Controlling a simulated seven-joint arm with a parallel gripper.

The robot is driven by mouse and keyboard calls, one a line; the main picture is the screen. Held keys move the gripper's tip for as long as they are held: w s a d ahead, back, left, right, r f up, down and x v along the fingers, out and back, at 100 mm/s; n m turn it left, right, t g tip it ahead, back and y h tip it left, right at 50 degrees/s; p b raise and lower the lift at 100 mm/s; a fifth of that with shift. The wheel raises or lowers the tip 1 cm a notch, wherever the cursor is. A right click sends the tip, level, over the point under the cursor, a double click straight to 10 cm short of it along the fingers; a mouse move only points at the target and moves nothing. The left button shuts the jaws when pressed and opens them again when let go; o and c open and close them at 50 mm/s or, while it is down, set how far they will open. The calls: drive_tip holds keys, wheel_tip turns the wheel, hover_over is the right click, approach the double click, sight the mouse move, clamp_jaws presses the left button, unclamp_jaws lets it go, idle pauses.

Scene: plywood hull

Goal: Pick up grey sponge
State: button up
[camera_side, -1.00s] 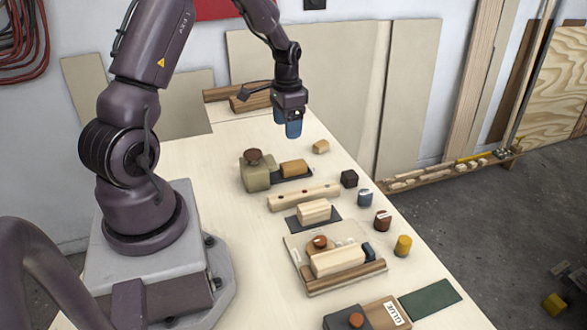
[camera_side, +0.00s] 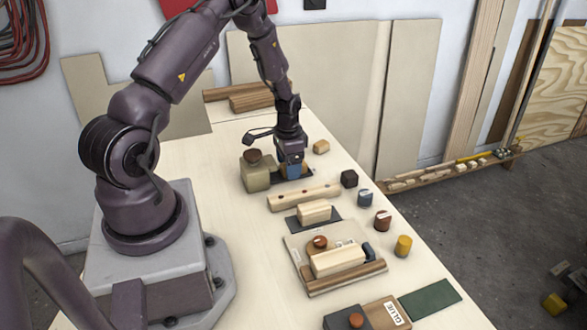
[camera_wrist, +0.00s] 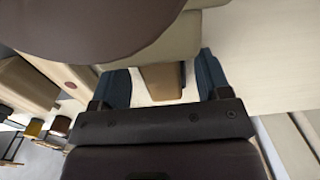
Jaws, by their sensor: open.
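No object is plainly recognisable as a grey sponge. The small dark grey cube (camera_side: 349,179) on the table's right side and the flat dark mat (camera_side: 306,176) under my gripper are the greyest small things. My gripper (camera_side: 292,172) is low over that mat, its blue fingers open around a tan block, which they largely hide in the side view. In the wrist view the tan-brown block (camera_wrist: 162,82) lies between the two blue fingers (camera_wrist: 160,80), with gaps on both sides. I cannot tell how far down the fingers reach.
A grey-green block (camera_side: 256,178) with a brown round top (camera_side: 253,156) stands just left of my gripper. A long wooden bar (camera_side: 304,197) lies in front. A small wooden block (camera_side: 321,146) is behind to the right. Several coloured pieces line the right edge.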

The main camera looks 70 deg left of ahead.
drive_tip(key=shift+f, duration=0.4)
drive_tip(key=c, duration=1)
drive_tip(key=shift+r, duration=0.15)
wheel_tip(320, 180, up, 10)
drive_tip(key=shift+f, duration=0.1)
drive_tip(key=shift+o, duration=0.4)
